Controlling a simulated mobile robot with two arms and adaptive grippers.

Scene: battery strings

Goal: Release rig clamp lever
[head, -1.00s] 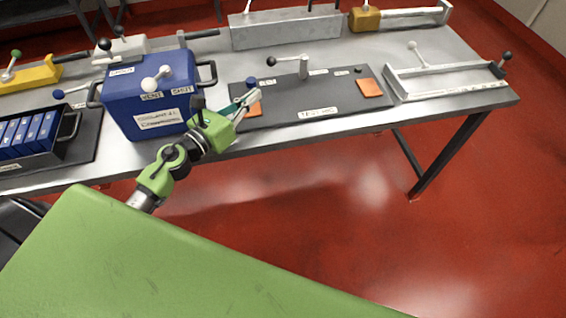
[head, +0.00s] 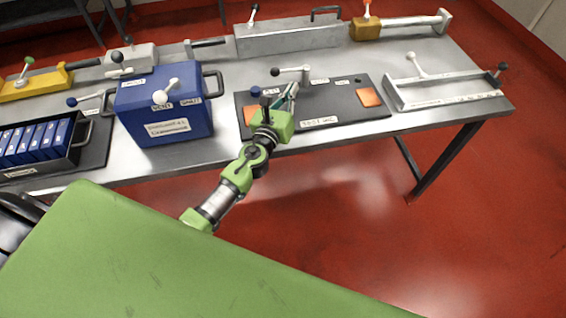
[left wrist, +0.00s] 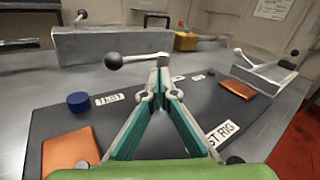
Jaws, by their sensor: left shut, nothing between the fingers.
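The test rig is a dark plate (head: 345,106) with an orange pad at each end, lying on the metal bench. Its clamp lever (head: 290,70) has a black ball at its left end and a pale arm running to an upright post. In the left wrist view the lever (left wrist: 135,59) lies across the top of my fingers, and they hide the post. My left gripper (head: 291,91) is shut and empty, over the plate and just in front of the lever. Its fingertips also show in the left wrist view (left wrist: 160,65); I cannot tell whether they touch the lever. My right gripper is not in view.
A blue knob (head: 255,92) stands on the plate left of my gripper. A blue box (head: 163,110) with a white lever is further left. A grey block (head: 290,40) stands behind, and a metal frame (head: 445,92) lies to the right. Free room is above the plate's right half.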

